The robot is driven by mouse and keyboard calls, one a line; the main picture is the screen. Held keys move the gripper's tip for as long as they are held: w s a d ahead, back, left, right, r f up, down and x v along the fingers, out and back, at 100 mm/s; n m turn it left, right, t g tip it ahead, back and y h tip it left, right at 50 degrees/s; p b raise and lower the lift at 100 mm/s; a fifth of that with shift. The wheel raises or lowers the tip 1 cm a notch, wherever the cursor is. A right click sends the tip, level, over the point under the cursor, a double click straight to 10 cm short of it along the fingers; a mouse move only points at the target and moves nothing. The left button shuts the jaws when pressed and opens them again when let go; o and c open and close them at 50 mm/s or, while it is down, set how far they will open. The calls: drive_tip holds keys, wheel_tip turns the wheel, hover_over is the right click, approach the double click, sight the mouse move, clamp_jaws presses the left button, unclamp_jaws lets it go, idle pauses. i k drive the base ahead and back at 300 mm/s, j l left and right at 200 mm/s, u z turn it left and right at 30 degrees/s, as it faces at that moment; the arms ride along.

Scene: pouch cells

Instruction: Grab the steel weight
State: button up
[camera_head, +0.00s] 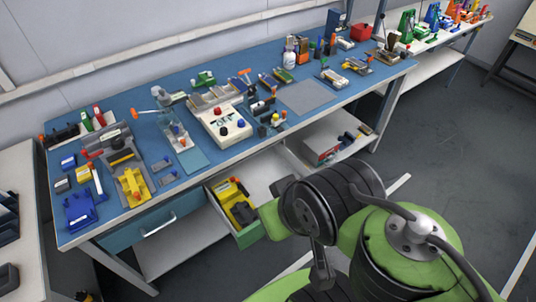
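I cannot pick out the steel weight with certainty; things on the bench are small in this view. Small grey pieces (166,179) lie on the blue bench top (305,118), left of the middle, and another grey block (62,185) lies near its left end. I cannot tell whether either is the weight. My green and black arm fills the lower right, in front of the bench, and hides part of the floor and lower shelf. My gripper's fingers do not show.
A white box with red and black knobs (222,125) stands mid-bench. Grey floor is free at right.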

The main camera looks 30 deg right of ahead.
sight(164, 98)
drive_tip(key=l+z, duration=0.1)
drive_tip(key=z, duration=0.65)
drive_tip(key=i+j+u, duration=0.15)
drive_tip(key=j+u, duration=0.25)
drive_tip(key=i+j+u, duration=0.2)
drive_tip(key=j+u, duration=0.25)
drive_tip(key=i+j+u, duration=0.4)
drive_tip(key=i+l+u, duration=0.1)
drive_tip(key=u, duration=0.2)
drive_tip(key=l, duration=0.1)
